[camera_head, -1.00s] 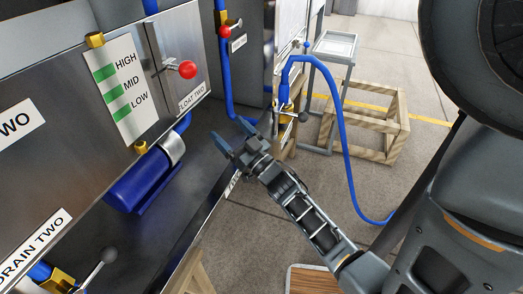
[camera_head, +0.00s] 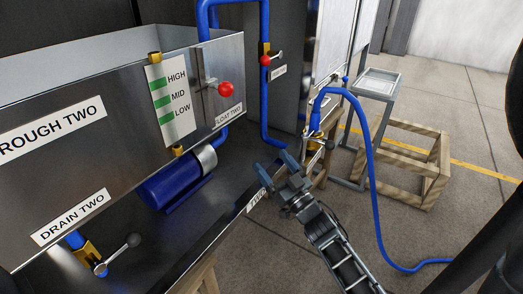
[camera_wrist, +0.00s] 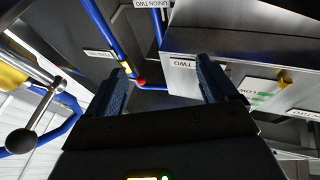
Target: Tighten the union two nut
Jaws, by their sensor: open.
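A label reading UNION TWO (camera_wrist: 152,3) shows at the top edge of the wrist view, beside a blue pipe. I cannot make out the union two nut itself in either view. My gripper (camera_head: 277,168) is open and empty in the head view, near the front edge of the dark bench and left of the blue hose. In the wrist view its two blue fingers (camera_wrist: 162,72) stand wide apart with nothing between them.
The metal trough (camera_head: 100,100) with its level gauge (camera_head: 171,102) stands at left. A red-knobbed float lever (camera_head: 226,89) and a drain valve lever (camera_head: 119,254) stick out. A blue hose (camera_head: 372,165) hangs right of my gripper. A wooden frame (camera_head: 405,165) stands on the floor behind.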

